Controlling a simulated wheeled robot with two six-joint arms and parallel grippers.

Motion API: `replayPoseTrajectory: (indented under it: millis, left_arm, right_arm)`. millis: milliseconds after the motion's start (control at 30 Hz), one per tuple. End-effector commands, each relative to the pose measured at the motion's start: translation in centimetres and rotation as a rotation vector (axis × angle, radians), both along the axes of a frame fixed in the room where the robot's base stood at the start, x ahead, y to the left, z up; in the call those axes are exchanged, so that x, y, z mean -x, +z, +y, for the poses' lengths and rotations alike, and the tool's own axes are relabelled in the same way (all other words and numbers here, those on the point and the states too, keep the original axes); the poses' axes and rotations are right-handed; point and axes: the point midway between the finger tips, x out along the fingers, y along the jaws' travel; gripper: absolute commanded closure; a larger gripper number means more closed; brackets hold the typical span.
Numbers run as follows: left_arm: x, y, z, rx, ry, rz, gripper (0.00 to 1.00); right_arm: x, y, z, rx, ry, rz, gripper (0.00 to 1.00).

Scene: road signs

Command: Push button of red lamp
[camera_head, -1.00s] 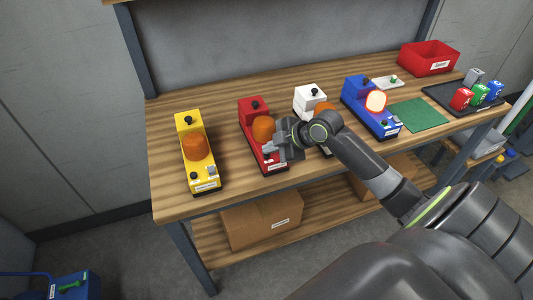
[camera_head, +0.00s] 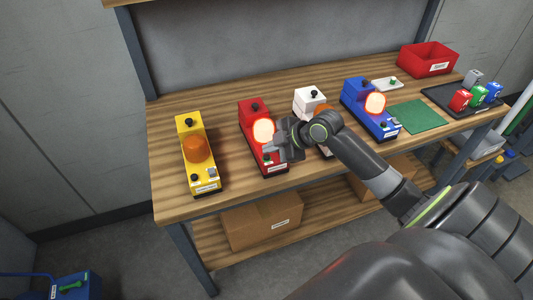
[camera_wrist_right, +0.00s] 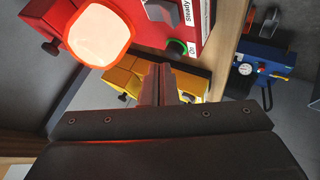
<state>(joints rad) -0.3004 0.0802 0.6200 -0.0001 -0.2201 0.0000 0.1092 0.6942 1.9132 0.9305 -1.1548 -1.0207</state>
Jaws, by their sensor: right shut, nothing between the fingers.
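The red lamp box (camera_head: 249,111) stands on the workbench between the yellow and white lamp boxes. Its dome (camera_head: 263,131) glows bright. In the right wrist view the red box (camera_wrist_right: 140,22) is at the top, with its lit dome (camera_wrist_right: 98,35) at upper left. A green-ringed button (camera_wrist_right: 177,47) beside an "On" label is on it. My right gripper (camera_head: 270,149) is shut and empty at the box's front part, hiding some of it. In the wrist view its fingertips (camera_wrist_right: 158,68) are close to the button; I cannot tell if they touch. My left gripper is out of view.
The yellow lamp box (camera_head: 189,130), unlit, stands to the left. The white lamp box (camera_head: 309,98) is partly behind my right wrist. The blue lamp box (camera_head: 356,92) is lit. A green mat (camera_head: 418,115), a red bin (camera_head: 428,57) and a dark tray (camera_head: 440,94) are to the right.

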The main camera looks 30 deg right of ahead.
Motion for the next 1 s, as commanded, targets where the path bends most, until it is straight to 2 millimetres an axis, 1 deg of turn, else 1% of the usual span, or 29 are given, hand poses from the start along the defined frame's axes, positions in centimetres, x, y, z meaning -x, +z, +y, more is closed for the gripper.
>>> replayPoseTrajectory:
  millis: [167,267,800,1000]
  left_arm:
    - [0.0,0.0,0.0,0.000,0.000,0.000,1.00]
    - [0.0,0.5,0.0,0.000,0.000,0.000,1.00]
    - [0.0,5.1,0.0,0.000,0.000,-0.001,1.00]
    - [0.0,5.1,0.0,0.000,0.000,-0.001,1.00]
  right_arm:
    - [0.0,0.1,0.0,0.000,-0.001,-0.001,1.00]
    - [0.0,0.6,0.0,0.001,0.000,-0.001,1.00]
    - [0.0,5.9,0.0,0.000,-0.001,-0.001,1.00]
    - [0.0,6.0,0.0,0.000,0.000,0.000,1.00]
